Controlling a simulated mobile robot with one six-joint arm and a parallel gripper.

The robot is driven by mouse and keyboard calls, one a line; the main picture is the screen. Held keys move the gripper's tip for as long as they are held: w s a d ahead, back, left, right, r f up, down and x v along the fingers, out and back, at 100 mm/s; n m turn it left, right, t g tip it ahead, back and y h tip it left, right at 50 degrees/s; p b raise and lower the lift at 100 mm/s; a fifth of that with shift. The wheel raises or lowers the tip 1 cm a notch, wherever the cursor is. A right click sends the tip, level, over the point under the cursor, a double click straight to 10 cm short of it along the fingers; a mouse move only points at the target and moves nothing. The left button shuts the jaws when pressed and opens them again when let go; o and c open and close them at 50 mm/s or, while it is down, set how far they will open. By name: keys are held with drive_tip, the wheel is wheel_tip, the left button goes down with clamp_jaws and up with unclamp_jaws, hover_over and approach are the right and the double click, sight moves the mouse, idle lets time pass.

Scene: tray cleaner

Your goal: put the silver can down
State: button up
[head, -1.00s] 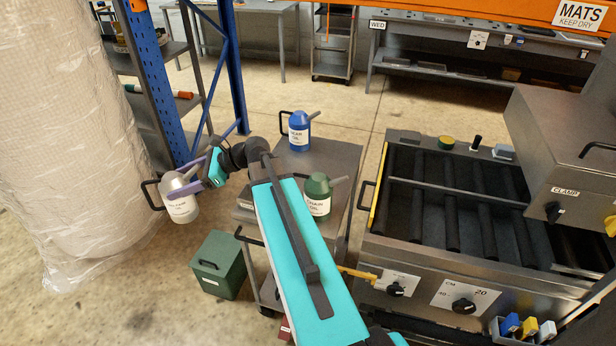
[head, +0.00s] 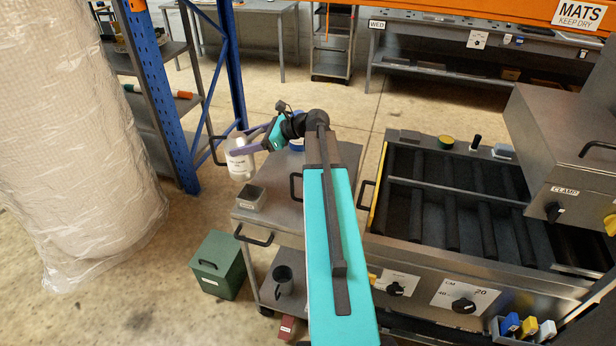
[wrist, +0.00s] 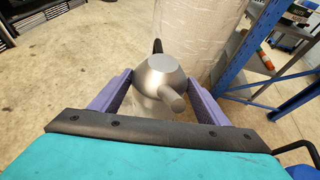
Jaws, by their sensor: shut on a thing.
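The silver can (head: 239,165) has a white label, a spout and a dark handle. My gripper (head: 246,142) is shut on it, with purple fingers on either side. The wrist view shows the can (wrist: 157,73) from above between the two fingers (wrist: 158,100), with concrete floor beyond it. In the head view the can hangs roughly upright by the left edge of the grey trolley (head: 275,190). I cannot tell whether its base is over the trolley top. The blue can (head: 298,146) is mostly hidden behind my wrist.
A small grey bin (head: 251,197) sits on the trolley's left front part. A dark mug (head: 283,280) is on the lower shelf. A green box (head: 216,264) stands on the floor. A blue rack post (head: 160,100) and a wrapped bale (head: 75,140) are at the left.

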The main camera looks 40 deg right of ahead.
drive_tip(key=s+d+r+m+t+h, duration=0.1)
drive_tip(key=s+d, duration=0.4)
drive_tip(key=d, duration=0.5)
drive_tip(key=s+d+r+m+t+h, duration=0.1)
drive_tip(key=s+d+r+m+h, duration=0.1)
drive_tip(key=s+d, duration=0.4)
drive_tip(key=d, duration=0.4)
drive_tip(key=shift+d+m+h, duration=0.2)
drive_tip(key=shift+m+h, duration=0.1)
drive_tip(key=shift+f, duration=0.1)
wheel_tip(320, 180, down, 6)
drive_tip(key=p, duration=0.1)
drive_tip(key=shift+f, duration=0.1)
drive_tip(key=shift+f+p, duration=0.55)
drive_tip(key=shift+f, duration=1.4)
drive_tip(key=o, duration=2.1)
drive_tip(key=shift+f, duration=0.1)
drive_tip(key=shift+s, duration=0.1)
